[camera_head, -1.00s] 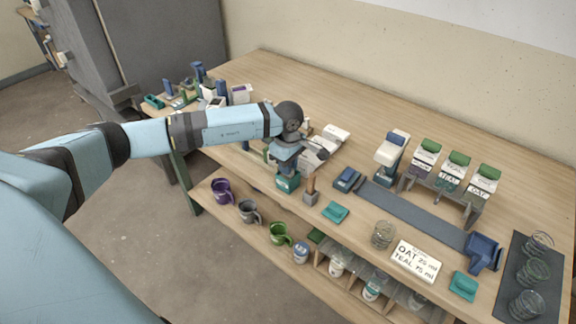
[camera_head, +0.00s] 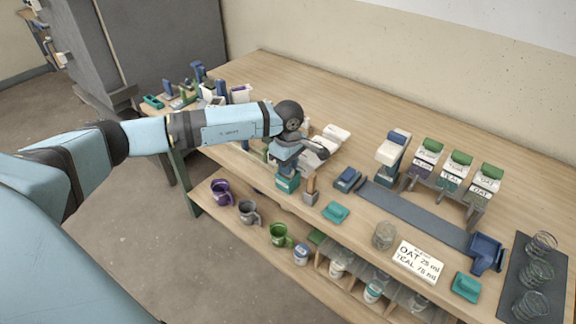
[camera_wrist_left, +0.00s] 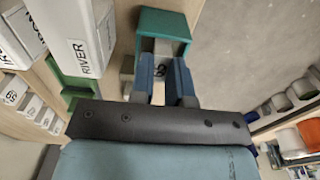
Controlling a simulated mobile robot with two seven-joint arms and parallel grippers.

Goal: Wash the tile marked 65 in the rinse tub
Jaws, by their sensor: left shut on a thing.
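No label names the rinse tub. My right gripper is not in view.
A white box marked RIVER (camera_wrist_left: 82,45) stands close to the left gripper. A brown-handled tool (camera_head: 311,187) stands right of the teal tub. Mugs (camera_head: 249,212) sit on the lower shelf. A grey strip (camera_head: 415,216) and a sign card (camera_head: 418,261) lie farther right.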

